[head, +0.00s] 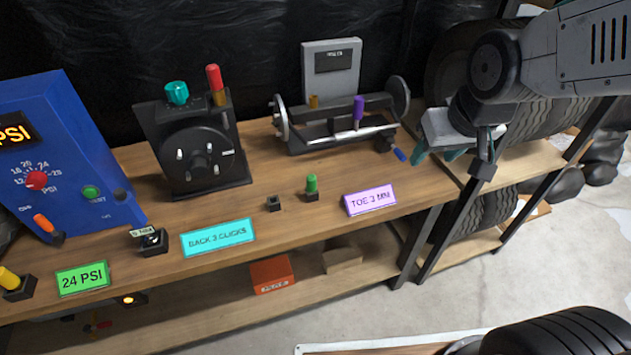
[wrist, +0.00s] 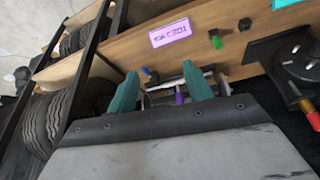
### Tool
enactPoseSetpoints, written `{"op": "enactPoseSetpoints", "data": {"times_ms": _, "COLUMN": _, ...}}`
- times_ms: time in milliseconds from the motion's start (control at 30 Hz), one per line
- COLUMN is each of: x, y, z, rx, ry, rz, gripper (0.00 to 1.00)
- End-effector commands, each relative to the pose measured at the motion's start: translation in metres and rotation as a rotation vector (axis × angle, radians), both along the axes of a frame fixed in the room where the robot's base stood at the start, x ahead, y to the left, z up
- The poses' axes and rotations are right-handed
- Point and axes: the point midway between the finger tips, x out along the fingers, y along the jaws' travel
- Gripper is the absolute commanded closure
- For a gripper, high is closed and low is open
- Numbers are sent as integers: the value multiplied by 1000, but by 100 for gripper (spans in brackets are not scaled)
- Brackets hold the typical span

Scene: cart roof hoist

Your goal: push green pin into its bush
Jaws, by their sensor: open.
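The green pin (head: 312,184) stands upright in a small dark block on the wooden bench, left of the purple "TOE 2 MM" card. It also shows in the wrist view (wrist: 217,42). A small black block (head: 273,203) with a hollow top stands just left of it, apart; I cannot tell which block is its bush. The same block is small in the wrist view (wrist: 245,24). My gripper (head: 437,155) is open and empty over the bench's right end, well right of the pin. Its teal fingers (wrist: 160,72) point toward the bench in the wrist view.
The toe gauge (head: 345,133) with a purple pin (head: 358,110) stands behind the green pin. A black dial unit (head: 195,145) with a red pin (head: 214,80) stands further left. Purple (head: 370,200) and cyan (head: 218,238) cards line the front edge. Tyres stand at right.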

Motion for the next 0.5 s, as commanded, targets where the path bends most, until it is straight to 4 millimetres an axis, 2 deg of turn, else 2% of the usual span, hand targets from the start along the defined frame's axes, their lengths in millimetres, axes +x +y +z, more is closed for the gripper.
{"op": "enactPoseSetpoints", "data": {"times_ms": 33, "x": 22, "y": 11, "z": -17, "rx": 4, "ry": -33, "rz": 24, "gripper": 49}}
{"op": "enactPoseSetpoints", "data": {"times_ms": 100, "x": 51, "y": 25, "z": -36, "rx": 14, "ry": -101, "rz": 52, "gripper": 49}}
{"op": "enactPoseSetpoints", "data": {"times_ms": 200, "x": 87, "y": 49, "z": -64, "rx": 31, "ry": -199, "rz": 93, "gripper": 49}}
{"op": "enactPoseSetpoints", "data": {"times_ms": 333, "x": 122, "y": 82, "z": -102, "rx": 63, "ry": -324, "rz": 149, "gripper": 49}}
{"op": "enactPoseSetpoints", "data": {"times_ms": 500, "x": 147, "y": 125, "z": -152, "rx": 113, "ry": -486, "rz": 215, "gripper": 49}}
